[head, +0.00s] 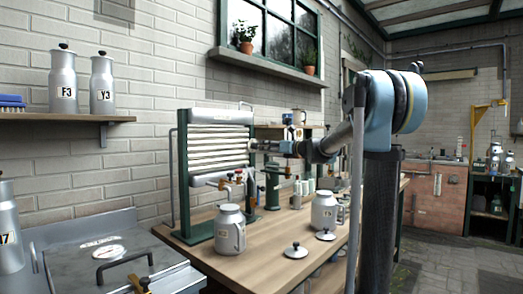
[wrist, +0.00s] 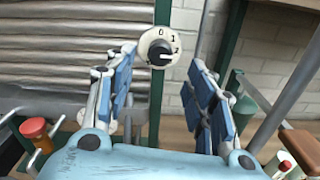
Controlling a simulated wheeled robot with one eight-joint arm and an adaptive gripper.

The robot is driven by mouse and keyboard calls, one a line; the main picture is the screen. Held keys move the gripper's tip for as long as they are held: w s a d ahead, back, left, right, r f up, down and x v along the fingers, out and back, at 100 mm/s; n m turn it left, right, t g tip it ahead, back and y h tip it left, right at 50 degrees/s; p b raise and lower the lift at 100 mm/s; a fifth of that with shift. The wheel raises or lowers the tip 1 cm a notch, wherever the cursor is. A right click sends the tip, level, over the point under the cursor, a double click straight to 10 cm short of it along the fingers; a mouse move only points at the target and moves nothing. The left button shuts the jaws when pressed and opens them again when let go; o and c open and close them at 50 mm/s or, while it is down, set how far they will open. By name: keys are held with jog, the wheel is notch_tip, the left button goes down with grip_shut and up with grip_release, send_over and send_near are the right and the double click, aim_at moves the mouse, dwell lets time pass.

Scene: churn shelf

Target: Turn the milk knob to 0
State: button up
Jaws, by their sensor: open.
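The milk knob (wrist: 160,47) is a white round dial with a black grip, on the green post of the ribbed metal cooler. Its marks read 0 at the top and 1 at upper right, with another mark at the right. The black grip lies nearly level and seems to point right, away from the 0. My gripper (wrist: 162,60) is open, its blue fingers to the left and right of the knob, with no visible contact. In the head view my gripper (head: 284,147) reaches left to the cooler (head: 218,145), and the knob is too small to make out.
Below, the wooden bench (head: 265,255) holds a lidded can (head: 230,232), a second can (head: 323,212) and loose lids (head: 295,251). In the wrist view a red-topped fitting (wrist: 35,130) is at lower left and a green post (wrist: 230,40) at right.

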aim_at(257, 146)
jog(key=x, duration=0.7)
